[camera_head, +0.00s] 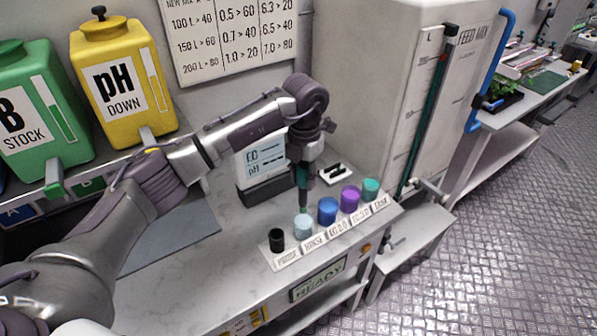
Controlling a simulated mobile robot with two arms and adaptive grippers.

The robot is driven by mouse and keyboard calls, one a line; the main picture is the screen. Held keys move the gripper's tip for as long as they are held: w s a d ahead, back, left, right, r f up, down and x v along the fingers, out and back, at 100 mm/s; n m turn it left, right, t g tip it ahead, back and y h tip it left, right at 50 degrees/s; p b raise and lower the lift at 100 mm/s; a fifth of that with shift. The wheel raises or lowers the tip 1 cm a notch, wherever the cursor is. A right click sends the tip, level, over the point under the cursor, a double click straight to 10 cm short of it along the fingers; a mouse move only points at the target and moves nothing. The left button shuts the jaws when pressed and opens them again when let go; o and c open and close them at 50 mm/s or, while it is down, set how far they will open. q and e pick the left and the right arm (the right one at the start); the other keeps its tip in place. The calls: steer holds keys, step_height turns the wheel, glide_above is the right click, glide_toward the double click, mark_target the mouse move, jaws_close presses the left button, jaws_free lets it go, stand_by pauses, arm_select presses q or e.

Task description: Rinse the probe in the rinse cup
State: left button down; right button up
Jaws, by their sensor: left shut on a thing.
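My left gripper (303,158) points down over the row of cups and is shut on the probe (303,193). The probe is dark with a teal upper part and hangs about upright. The rinse cup (303,230) is pale blue and stands behind its label near the front of the bench. The probe's lower end is at the rinse cup's mouth in the picture; I cannot tell whether it is inside or just above. My right gripper is not in view.
Beside the rinse cup stand a black cup (276,241), a blue cup (327,212), a purple cup (350,200) and a teal cup (371,189). A pH meter (262,165) stands behind. Yellow (140,128) and green (72,158) jugs are at left. A tall tank (425,110) is right.

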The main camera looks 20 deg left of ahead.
mark_target(304, 198)
arm_select(q)
steer(key=shift+f, duration=0.45)
steer(key=shift+f+b, duration=0.3)
steer(key=shift+f, duration=0.05)
step_height(304, 198, down, 2)
steer(key=shift+w+f+b, duration=0.15)
steer(key=shift+f+b, duration=0.1)
steer(key=shift+b, duration=0.5)
steer(key=shift+f+b, duration=0.3)
steer(key=shift+f, duration=0.1)
steer(key=shift+f+b, duration=0.55)
steer(key=shift+f, duration=0.15)
steer(key=shift+f+b, duration=0.6)
steer(key=shift+f, duration=0.3)
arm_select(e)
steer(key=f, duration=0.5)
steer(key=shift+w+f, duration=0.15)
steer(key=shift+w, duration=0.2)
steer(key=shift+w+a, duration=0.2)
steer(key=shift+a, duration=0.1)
arm_select(q)
steer(key=shift+r, duration=0.15)
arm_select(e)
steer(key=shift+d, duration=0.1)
